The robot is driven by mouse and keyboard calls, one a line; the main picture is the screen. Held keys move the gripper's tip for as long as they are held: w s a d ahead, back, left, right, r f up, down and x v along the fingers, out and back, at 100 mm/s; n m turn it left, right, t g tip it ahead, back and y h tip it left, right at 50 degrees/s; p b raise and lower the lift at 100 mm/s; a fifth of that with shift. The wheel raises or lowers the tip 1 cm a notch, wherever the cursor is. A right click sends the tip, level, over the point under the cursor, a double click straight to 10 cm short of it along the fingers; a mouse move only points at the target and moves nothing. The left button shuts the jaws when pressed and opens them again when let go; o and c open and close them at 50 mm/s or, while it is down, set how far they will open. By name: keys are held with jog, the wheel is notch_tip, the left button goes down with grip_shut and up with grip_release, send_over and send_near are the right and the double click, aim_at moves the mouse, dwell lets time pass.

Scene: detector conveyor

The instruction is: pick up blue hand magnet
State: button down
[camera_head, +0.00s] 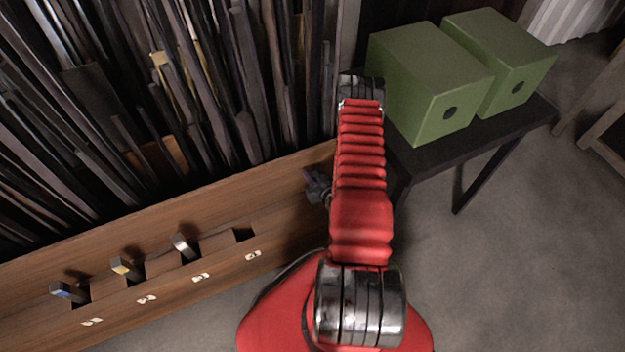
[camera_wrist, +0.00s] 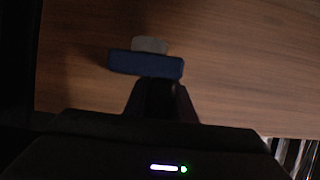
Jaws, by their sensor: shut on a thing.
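The blue hand magnet (camera_wrist: 128,63) shows in the wrist view as a dark blue bar lying across the tips of my gripper (camera_wrist: 160,92), with a pale grey piece just behind it. My gripper is shut on it, in front of a brown wooden surface. In the head view my gripper (camera_head: 318,187) is a small dark shape by the right end of the wooden rack, partly hidden by my red arm; the magnet is hard to make out there.
The wooden rack (camera_head: 215,291) holds tools with blue (camera_head: 66,291), yellow (camera_head: 124,267) and silver (camera_head: 183,246) parts, and an empty-looking slot at right. Dark slats crowd behind it. Two green boxes (camera_head: 430,85) (camera_head: 515,60) stand on a dark table (camera_head: 410,155).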

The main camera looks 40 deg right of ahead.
notch_tip(320, 180, up, 15)
jog(key=shift+f, duration=0.2)
dwell(0.3)
dwell(0.6)
